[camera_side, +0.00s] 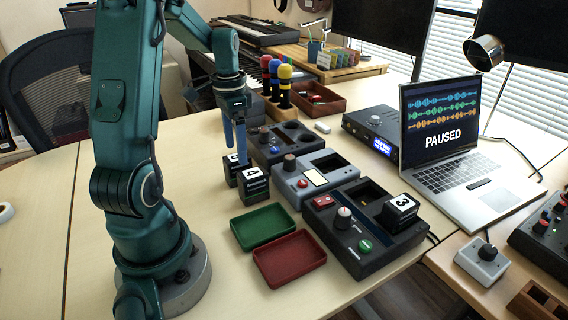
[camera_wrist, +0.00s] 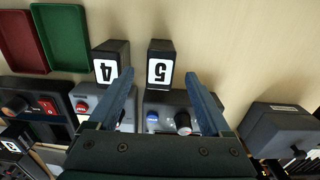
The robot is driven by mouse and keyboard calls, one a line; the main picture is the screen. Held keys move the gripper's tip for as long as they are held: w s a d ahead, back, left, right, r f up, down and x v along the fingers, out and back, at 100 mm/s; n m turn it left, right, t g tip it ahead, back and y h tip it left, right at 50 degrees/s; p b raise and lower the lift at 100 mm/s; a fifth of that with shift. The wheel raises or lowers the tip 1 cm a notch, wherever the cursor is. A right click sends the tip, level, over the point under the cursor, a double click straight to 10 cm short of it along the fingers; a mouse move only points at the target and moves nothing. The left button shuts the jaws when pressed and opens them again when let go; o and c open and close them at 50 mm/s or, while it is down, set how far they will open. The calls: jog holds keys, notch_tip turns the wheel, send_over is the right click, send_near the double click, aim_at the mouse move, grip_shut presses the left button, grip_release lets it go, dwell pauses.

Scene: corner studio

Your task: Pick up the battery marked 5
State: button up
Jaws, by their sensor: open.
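The battery marked 5 (camera_wrist: 160,48) is a dark block with a white number label, standing on the table in the wrist view. In the side view a dark battery (camera_side: 231,173), its number partly hidden, stands behind the battery marked 4 (camera_side: 253,190). The battery marked 4 also shows in the wrist view (camera_wrist: 112,48), left of the battery marked 5 with a gap between them. My gripper (camera_side: 235,148) is open and points down above the batteries. In the wrist view its two fingers (camera_wrist: 159,74) frame the battery marked 5, and nothing is held.
A black device (camera_side: 347,252) holds the battery marked 3 (camera_side: 400,213). A grey device (camera_side: 318,180) and a dark device (camera_side: 268,148) stand beside the batteries. Green (camera_side: 263,238) and red (camera_side: 290,279) trays lie in front. The table left of the batteries is clear.

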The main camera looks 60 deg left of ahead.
aim_at(238, 168)
jog(key=shift+f, duration=3.35)
grip_shut()
